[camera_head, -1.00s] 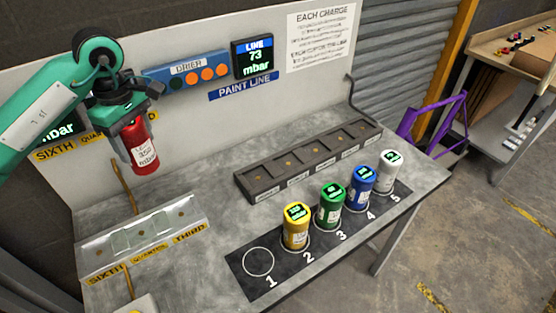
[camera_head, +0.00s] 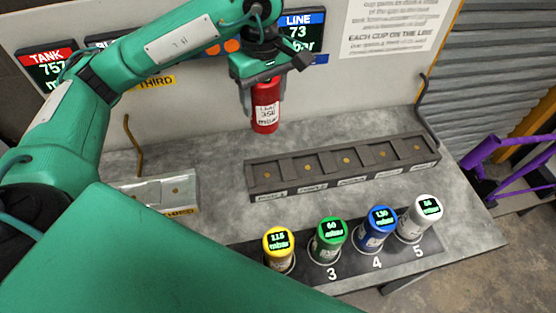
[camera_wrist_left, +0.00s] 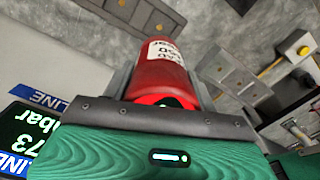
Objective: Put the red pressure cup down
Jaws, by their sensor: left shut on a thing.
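The red pressure cup (camera_head: 265,106) has a white label and hangs upright in my left gripper (camera_head: 264,82), which is shut on it. In the head view the cup is above the back of the grey bench, behind the left end of the dark rack with several square pockets (camera_head: 345,166). In the left wrist view the cup (camera_wrist_left: 165,72) sits between the fingers. Yellow (camera_head: 279,247), green (camera_head: 328,240), blue (camera_head: 376,230) and white (camera_head: 419,218) cups stand on the dark numbered strip (camera_head: 352,270). Place 1 is hidden behind my arm. My right gripper is not in view.
The rack's pockets look empty. A pale metal tray (camera_head: 185,190) lies to the left, partly covered by my arm. A bent brown rod (camera_head: 133,145) rises behind it. The wall carries TANK (camera_head: 45,68) and LINE (camera_head: 303,35) displays. Purple frame tubes (camera_head: 510,150) are at the right.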

